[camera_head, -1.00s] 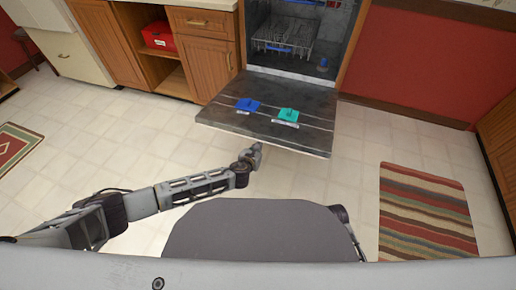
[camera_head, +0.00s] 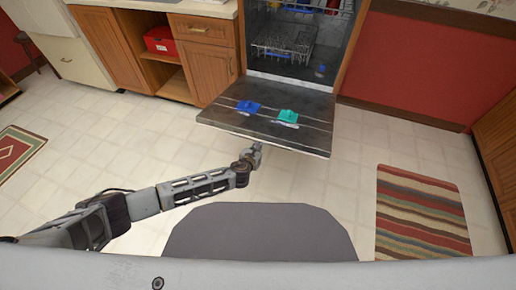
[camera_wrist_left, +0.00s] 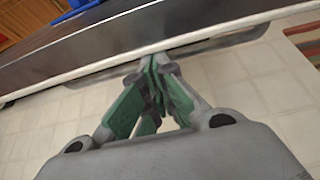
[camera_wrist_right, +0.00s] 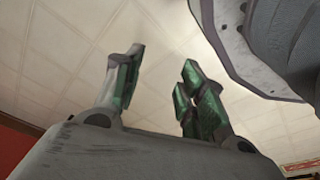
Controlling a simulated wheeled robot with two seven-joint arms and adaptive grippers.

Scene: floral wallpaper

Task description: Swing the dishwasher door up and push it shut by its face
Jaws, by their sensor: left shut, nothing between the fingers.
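The dishwasher door (camera_head: 225,112) hangs open and lowered, its dark inner side facing up, below the lit dishwasher cavity (camera_head: 300,62). My left gripper (camera_head: 254,152) is shut and empty at the door's front edge. In the left wrist view its closed fingertips (camera_wrist_left: 157,62) are at or just under the pale door edge (camera_wrist_left: 70,72); I cannot tell whether they touch it. My right gripper (camera_wrist_right: 160,75) shows only in its wrist view, with its fingers apart and nothing between them.
A blue piece (camera_head: 248,107) and a teal piece (camera_head: 288,116) sit on the door's inner side. Wooden cabinets (camera_head: 203,45) stand left of the dishwasher. A striped rug (camera_head: 421,215) lies at the right. Tiled floor (camera_head: 130,150) is clear at the left.

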